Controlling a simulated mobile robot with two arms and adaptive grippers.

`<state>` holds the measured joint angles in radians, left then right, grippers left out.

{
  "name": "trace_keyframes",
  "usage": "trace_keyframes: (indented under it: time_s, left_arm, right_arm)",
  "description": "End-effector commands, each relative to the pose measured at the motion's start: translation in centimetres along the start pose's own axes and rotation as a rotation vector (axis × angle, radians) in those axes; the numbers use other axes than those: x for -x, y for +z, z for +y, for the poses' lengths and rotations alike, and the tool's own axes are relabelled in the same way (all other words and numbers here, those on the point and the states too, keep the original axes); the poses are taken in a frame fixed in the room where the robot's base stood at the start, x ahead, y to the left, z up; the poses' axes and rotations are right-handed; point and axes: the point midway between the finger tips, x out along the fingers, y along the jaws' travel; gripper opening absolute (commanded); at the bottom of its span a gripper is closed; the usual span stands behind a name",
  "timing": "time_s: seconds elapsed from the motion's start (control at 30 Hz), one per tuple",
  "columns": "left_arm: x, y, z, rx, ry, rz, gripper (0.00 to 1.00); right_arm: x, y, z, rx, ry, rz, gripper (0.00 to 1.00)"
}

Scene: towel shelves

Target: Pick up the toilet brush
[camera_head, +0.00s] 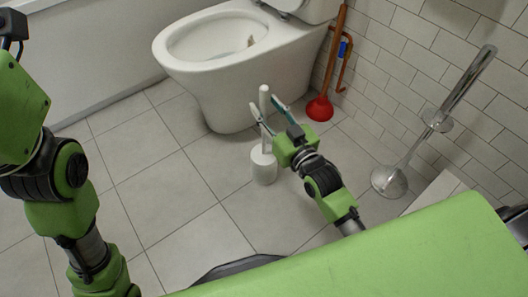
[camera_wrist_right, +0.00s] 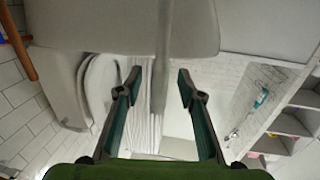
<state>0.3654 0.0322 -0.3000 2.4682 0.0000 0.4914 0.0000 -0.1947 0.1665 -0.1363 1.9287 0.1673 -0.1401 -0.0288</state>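The white toilet brush stands upright on the tiled floor in front of the toilet, with its handle (camera_head: 264,100) rising from a rounded white holder (camera_head: 264,166). My right gripper (camera_head: 266,106) is open at the upper part of the handle, with one finger on either side of it in the head view. In the right wrist view, the pale handle (camera_wrist_right: 161,75) runs between the two open fingers (camera_wrist_right: 157,80), with gaps visible on both sides. My left arm shows at the left edge of the head view; its gripper fingers do not show.
The white toilet (camera_head: 225,85) stands just behind the brush. A red plunger (camera_head: 320,108) leans by the tiled wall. A chrome stand (camera_head: 440,120) is to the right. A white bathtub (camera_head: 90,55) is at the back left. The floor left of the brush is clear.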

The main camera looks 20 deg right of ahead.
Motion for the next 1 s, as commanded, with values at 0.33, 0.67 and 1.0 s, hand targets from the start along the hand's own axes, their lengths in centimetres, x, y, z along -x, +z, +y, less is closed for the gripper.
trace_keyframes:
  time_s: [0.33, 0.67, 1.0]
  left_arm:
    - [-0.6, -0.8, 0.3, -0.004, 0.012, 0.032, 0.40]
    - [-0.6, -0.8, 0.3, -0.004, 0.012, 0.032, 0.40]
    - [-0.8, -0.9, 0.3, -0.003, 0.012, 0.035, 0.40]
  right_arm:
    - [-1.8, -0.1, 0.0, 0.001, 0.000, 0.000, 0.35]
    - [-1.8, -0.1, 0.0, 0.001, 0.000, 0.001, 0.00]
    - [-1.8, -0.5, 0.0, 0.001, 0.000, 0.002, 0.00]
